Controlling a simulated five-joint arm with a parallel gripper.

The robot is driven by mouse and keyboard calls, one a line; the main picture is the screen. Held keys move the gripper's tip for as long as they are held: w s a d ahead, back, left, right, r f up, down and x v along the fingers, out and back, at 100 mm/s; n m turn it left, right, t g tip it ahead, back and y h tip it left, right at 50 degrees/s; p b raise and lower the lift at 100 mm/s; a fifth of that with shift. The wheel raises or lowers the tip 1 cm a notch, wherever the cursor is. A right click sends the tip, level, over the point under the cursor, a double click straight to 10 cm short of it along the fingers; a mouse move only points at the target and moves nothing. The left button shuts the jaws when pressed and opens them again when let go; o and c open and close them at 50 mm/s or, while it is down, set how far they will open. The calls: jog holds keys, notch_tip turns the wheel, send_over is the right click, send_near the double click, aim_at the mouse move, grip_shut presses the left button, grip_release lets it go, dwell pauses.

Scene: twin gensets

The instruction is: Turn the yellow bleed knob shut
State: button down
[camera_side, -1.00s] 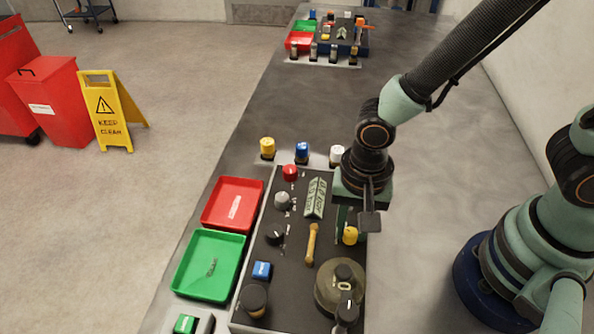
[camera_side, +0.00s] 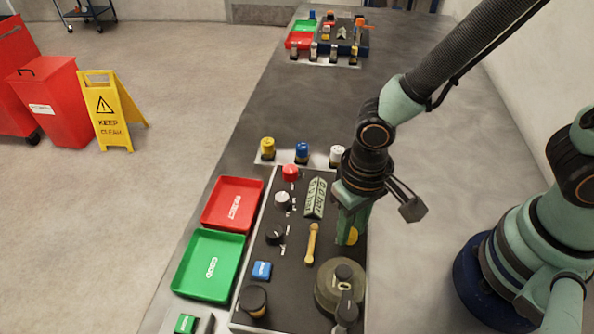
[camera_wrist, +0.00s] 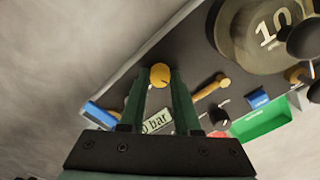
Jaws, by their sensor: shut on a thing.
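The yellow bleed knob (camera_side: 352,237) is on the right edge of the black panel in the side view, partly hidden behind my gripper. My gripper (camera_side: 346,240) reaches down onto it. In the wrist view the round yellow knob (camera_wrist: 160,75) sits between the tips of my two green fingers (camera_wrist: 160,80), and the fingers are shut on it. A dark line shows on the knob's top there.
A brass lever (camera_side: 311,244) and a large round dial (camera_side: 340,287) stand close beside the knob. A red tray (camera_side: 207,222) and a green tray (camera_side: 180,284) lie left of the panel. Bare grey bench (camera_side: 410,270) is to the right.

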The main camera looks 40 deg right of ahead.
jog(key=shift+n, duration=0.3)
jog(key=c, duration=0.6)
grip_release()
jog(key=shift+r, duration=0.1)
notch_tip(320, 180, up, 12)
dwell(0.4)
jog(key=w+d+r+t, duration=0.2)
jog(key=d, duration=0.4)
jog(key=w+d+r+t, duration=0.1)
jog(key=w+d+r, duration=0.1)
jog(key=d, duration=0.4)
jog(key=w+d+r+t, duration=0.2)
jog(key=d+r, duration=0.2)
jog(key=d, duration=0.2)
jog(key=shift+w+t, duration=0.3)
